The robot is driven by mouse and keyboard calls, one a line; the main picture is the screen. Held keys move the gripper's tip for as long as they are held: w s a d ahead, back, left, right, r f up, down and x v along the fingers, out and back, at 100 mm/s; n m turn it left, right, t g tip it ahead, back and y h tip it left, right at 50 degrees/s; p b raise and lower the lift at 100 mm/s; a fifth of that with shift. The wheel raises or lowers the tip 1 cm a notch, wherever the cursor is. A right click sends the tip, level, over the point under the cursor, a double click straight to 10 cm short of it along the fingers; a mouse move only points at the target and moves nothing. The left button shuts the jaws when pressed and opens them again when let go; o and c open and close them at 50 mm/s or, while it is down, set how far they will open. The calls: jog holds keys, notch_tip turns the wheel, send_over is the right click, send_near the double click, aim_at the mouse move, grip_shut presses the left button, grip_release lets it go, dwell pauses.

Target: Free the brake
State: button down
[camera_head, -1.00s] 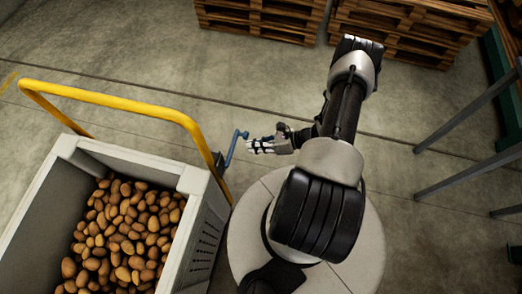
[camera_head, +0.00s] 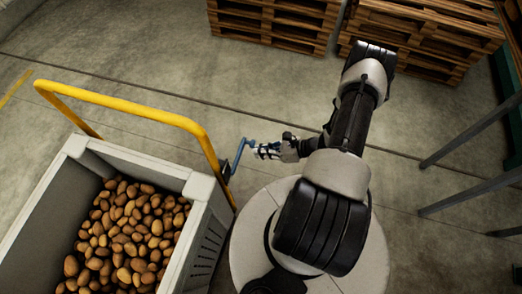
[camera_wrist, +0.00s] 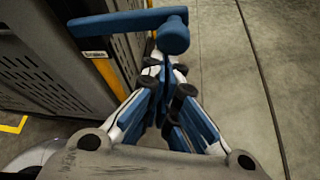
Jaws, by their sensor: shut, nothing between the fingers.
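The brake is a blue crank lever (camera_head: 239,155) on the side of the cart's yellow push bar, with its bent end up and towards my gripper. In the wrist view the blue lever (camera_wrist: 125,21) runs across the top to a round blue knob (camera_wrist: 174,38). My gripper (camera_head: 260,151) is shut and empty, right beside the knob on its right in the head view. In the wrist view my fingertips (camera_wrist: 165,72) are together just below the knob. I cannot tell whether they touch it. The lever's pivot is partly hidden behind the push bar.
The grey cart (camera_head: 200,187) with its yellow push bar (camera_head: 130,108) holds many potatoes (camera_head: 125,235). Wooden pallets (camera_head: 270,22) stand at the back, and grey metal legs (camera_head: 470,135) stand at the right. The floor behind my gripper is clear.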

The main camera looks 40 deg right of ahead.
jog(key=shift+r, duration=0.15)
jog(key=shift+n+t+h, duration=0.4)
jog(key=shift+n+h, duration=0.2)
jog(key=shift+n, duration=0.2)
jog(key=shift+s+a+r+p, duration=0.1)
jog(key=shift+a+r+p, duration=0.05)
jog(key=shift+r+p, duration=1.1)
jog(key=shift+s+a+r+p, duration=0.1)
jog(key=shift+r+p, duration=1)
jog(key=shift+r, duration=0.25)
jog(key=shift+f, duration=0.1)
notch_tip(320, 180, down, 4)
jog(key=b, duration=0.4)
jog(key=p+v, duration=0.3)
jog(key=v, duration=0.7)
jog(key=shift+s, duration=0.35)
